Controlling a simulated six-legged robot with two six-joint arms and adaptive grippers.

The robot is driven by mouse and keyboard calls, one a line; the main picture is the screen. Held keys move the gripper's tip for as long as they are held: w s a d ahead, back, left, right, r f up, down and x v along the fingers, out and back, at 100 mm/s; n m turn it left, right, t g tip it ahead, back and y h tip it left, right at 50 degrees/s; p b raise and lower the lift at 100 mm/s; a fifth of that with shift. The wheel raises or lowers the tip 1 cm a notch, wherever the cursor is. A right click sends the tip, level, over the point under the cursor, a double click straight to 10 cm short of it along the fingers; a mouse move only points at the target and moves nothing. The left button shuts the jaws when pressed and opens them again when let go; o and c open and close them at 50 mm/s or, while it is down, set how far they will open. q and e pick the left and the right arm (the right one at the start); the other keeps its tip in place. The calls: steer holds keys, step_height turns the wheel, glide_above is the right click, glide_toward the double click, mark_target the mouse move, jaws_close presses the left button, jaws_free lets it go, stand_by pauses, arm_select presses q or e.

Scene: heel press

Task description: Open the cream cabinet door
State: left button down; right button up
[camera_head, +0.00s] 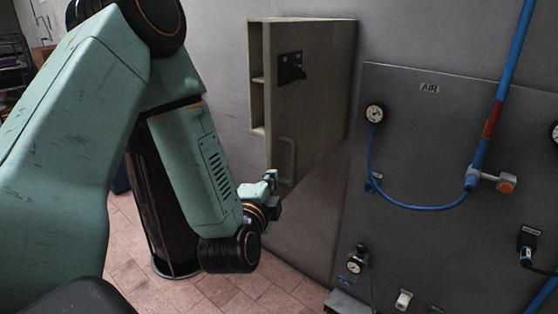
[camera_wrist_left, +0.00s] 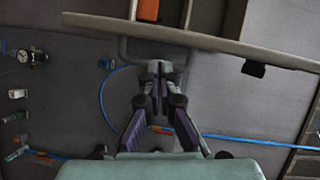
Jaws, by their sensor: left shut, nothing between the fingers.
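The cream cabinet door (camera_head: 320,95) stands partly open, with a gap at its left edge where cabinet shelves (camera_head: 257,50) show. Its face carries a dark latch (camera_head: 291,67) and a grey bar handle (camera_head: 292,158). In the left wrist view the door (camera_wrist_left: 220,43) is seen nearly edge-on, with its handle (camera_wrist_left: 125,48) on the near side and shelves behind. My left gripper (camera_head: 271,180) is just below and left of the handle; in the wrist view its shut, empty fingertips (camera_wrist_left: 158,68) are close to the handle. Contact is unclear. My right gripper is out of view.
A grey AIR panel (camera_head: 430,150) with gauges and blue hoses (camera_head: 505,75) stands right of the cabinet. Orange things (camera_wrist_left: 148,9) sit inside the cabinet. Tiled floor (camera_head: 210,295) lies below, and a dark shelf rack (camera_head: 12,65) stands far left.

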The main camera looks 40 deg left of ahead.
arm_select(q)
steer(key=s+d+r+m+t, duration=0.1)
steer(key=s+r+m, duration=0.1)
glide_toward(282, 157)
steer(key=w, duration=0.1)
steer(key=w+r, duration=0.1)
steer(key=w, duration=0.1)
steer(key=w+r, duration=0.1)
steer(key=shift+w+a+r, duration=0.2)
steer(key=shift+w+r, duration=0.05)
steer(key=shift+w, duration=0.15)
steer(key=shift+w+a+f, duration=0.1)
steer(key=shift+w+a, duration=0.25)
steer(key=shift+w, duration=0.2)
steer(key=shift+d, duration=0.1)
